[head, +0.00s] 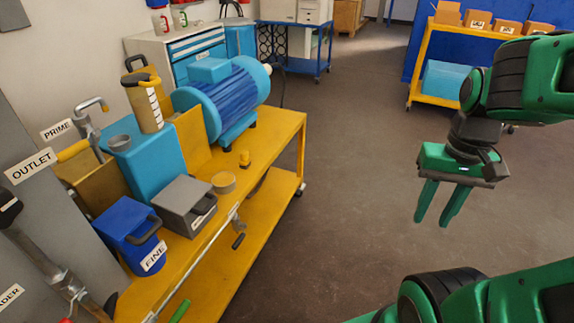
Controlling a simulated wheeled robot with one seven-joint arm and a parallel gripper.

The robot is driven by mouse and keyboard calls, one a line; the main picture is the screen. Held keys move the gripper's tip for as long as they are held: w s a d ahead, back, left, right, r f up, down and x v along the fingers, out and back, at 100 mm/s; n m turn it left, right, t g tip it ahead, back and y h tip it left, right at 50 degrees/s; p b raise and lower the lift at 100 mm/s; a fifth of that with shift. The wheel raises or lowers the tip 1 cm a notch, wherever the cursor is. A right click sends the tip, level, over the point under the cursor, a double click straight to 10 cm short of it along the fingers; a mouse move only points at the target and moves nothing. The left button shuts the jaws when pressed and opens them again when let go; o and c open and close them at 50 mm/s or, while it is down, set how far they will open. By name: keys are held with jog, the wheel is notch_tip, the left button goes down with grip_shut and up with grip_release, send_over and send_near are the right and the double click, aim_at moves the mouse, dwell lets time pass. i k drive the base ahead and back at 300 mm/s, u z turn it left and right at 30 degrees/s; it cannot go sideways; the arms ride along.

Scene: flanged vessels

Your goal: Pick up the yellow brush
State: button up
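My gripper (431,223) is at the right of the head view, in the air over the floor, well to the right of the bench. Its two green fingers point down and are apart, with nothing between them.
A metal rod (208,250) runs along the bench's front. The floor (345,150) between bench and gripper is clear.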

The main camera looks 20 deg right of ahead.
aim_at(245, 163)
jog(key=z, duration=0.55)
jog(key=k, duration=0.7)
jog(key=z, duration=0.35)
jog(key=i, duration=0.75)
jog(key=u, duration=0.95)
jog(key=i, duration=1.45)
jog(key=u, duration=0.4)
